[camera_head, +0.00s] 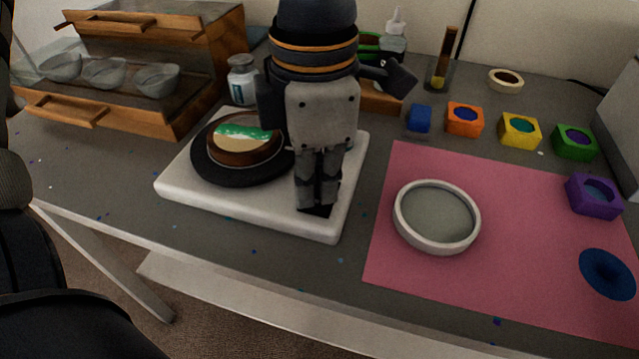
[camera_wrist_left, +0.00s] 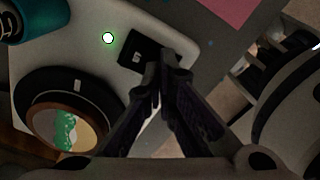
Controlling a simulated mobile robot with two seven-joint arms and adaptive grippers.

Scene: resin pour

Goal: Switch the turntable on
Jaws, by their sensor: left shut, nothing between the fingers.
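The turntable has a white square base (camera_head: 180,187) and a round black platter (camera_head: 213,171); both also show in the left wrist view, the base (camera_wrist_left: 88,18) and the platter (camera_wrist_left: 38,88). A wooden round piece with a green, white and cream surface (camera_head: 243,138) sits on the platter. A black square switch (camera_wrist_left: 138,46) is at a corner of the base, next to a bright round light with a green rim (camera_wrist_left: 108,38). My left gripper (camera_head: 316,203) is shut and empty, pointing down, its tips at the switch and partly hiding it. Touching or just above, I cannot tell. My right gripper is out of view.
A pink mat (camera_head: 512,262) with a round grey dish (camera_head: 438,217) lies to the right. Several coloured cups stand behind it, such as the orange one (camera_head: 464,119). A wooden cabinet with bowls (camera_head: 190,118) and a small jar (camera_head: 241,82) stand at back left.

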